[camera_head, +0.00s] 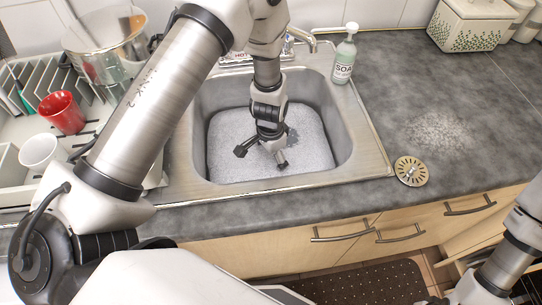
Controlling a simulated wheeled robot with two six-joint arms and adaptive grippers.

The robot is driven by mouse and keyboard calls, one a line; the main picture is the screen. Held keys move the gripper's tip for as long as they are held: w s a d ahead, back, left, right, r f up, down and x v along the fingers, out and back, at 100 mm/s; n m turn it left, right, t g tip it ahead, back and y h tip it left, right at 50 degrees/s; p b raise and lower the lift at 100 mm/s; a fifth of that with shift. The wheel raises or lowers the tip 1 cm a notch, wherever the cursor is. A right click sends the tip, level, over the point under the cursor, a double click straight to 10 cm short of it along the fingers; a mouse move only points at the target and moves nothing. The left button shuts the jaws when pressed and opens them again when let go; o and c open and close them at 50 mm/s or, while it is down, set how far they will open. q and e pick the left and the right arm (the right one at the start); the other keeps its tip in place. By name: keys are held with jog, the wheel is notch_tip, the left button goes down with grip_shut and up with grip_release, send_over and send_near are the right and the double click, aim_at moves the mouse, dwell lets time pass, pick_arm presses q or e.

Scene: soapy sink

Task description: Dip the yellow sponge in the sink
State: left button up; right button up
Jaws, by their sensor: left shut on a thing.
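The sink (365,150) is a steel basin filled with white soapy suds (225,140). My left gripper (262,157) points down into the middle of the sink, its fingertips at the surface of the suds. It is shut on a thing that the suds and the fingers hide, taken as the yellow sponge. No yellow shows anywhere in view. My right arm shows only at the bottom right corner, and its gripper is out of the picture.
A soap bottle (344,58) stands at the sink's back right corner, beside the faucet (302,36). A round strainer (411,171) lies right of the sink. A red cup (62,112), a white cup (41,151) and a pot (105,45) are at left. The right counter is mostly clear.

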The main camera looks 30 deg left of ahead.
pick_arm(q)
notch_tip(320, 180, up, 19)
jog(key=p, duration=1.4)
jog(key=shift+r, duration=0.15)
